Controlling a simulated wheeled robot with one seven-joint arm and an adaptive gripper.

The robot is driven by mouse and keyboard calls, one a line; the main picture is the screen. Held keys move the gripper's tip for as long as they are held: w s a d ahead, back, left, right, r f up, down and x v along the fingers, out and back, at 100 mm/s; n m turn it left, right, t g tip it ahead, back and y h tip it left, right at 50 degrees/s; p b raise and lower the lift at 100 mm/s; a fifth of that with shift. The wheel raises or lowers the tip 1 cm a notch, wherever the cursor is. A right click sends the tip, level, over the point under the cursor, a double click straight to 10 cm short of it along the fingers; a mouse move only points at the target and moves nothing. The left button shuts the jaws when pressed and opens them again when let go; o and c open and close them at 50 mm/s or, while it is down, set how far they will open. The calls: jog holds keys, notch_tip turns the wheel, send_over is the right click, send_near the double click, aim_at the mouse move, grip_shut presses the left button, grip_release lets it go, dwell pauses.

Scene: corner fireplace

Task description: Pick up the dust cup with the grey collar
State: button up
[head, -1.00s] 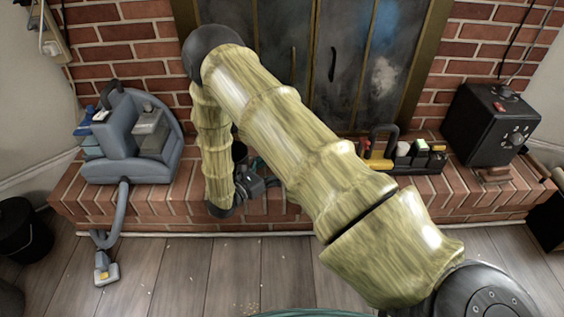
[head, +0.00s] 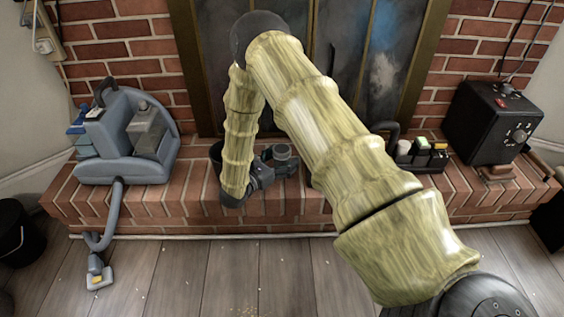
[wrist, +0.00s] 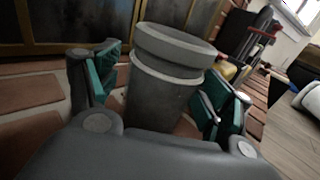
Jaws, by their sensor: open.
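The dust cup with the grey collar (wrist: 165,92) stands on the brick hearth in the wrist view, with a wide pale grey collar around its top and a darker body. It also shows in the head view (head: 283,153) by the end of my arm. My gripper (wrist: 168,84) is open, its teal-padded fingers on either side of the cup. I cannot tell whether the pads touch it. The cup's lower part is hidden by my gripper in the wrist view. My gripper (head: 270,170) is low over the hearth in the head view.
A blue-grey vacuum (head: 120,140) with a hose stands on the hearth at left. A caddy (head: 425,155) and a black box (head: 490,122) stand at right. Fireplace doors (head: 345,60) rise behind.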

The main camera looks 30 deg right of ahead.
jog(key=c, duration=1.2)
jog(key=shift+c, duration=0.2)
